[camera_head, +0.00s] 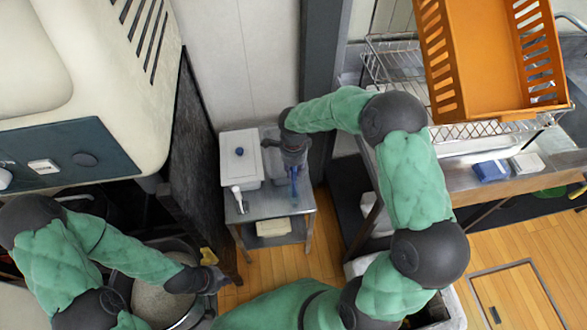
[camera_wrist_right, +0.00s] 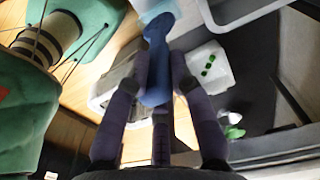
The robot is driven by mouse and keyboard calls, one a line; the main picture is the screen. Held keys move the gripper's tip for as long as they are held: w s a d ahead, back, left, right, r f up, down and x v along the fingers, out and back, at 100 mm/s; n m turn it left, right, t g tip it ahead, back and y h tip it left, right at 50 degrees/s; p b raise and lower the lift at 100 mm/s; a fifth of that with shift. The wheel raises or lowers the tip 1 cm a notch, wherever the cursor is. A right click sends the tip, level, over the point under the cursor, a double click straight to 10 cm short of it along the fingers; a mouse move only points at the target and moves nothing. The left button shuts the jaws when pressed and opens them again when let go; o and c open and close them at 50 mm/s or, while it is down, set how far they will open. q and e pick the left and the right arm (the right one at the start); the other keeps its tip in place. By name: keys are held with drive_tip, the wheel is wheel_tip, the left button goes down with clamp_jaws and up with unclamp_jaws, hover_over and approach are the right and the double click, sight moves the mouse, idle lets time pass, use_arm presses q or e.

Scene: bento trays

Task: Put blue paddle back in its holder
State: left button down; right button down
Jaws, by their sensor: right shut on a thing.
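The blue paddle (camera_head: 294,188) is in my right gripper (camera_head: 293,168), above the small steel side table. In the right wrist view the blue paddle (camera_wrist_right: 157,65) runs lengthwise between the fingers of my right gripper (camera_wrist_right: 157,85), which are shut on it. A pale container (camera_head: 270,165) stands beside the gripper, partly hidden by my arm; I cannot tell whether it is the paddle's holder. My left gripper (camera_head: 214,279) is at the lower left, beside a large round pot; its finger state is unclear.
A white lidded box (camera_head: 240,160) with a blue knob stands on the steel side table (camera_head: 262,208). A white-handled utensil (camera_head: 237,198) is at its front. The round pot (camera_head: 160,300) is lower left. An orange basket (camera_head: 490,60) and steel counter (camera_head: 450,165) are at right.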

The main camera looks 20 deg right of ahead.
drive_tip(key=shift+f+b, duration=2.3)
drive_tip(key=shift+f, duration=0.6)
drive_tip(key=shift+c, duration=2.2)
unclamp_jaws()
drive_tip(key=shift+r, duration=0.1)
drive_tip(key=shift+r+p, duration=2.9)
drive_tip(key=shift+r, duration=2.05)
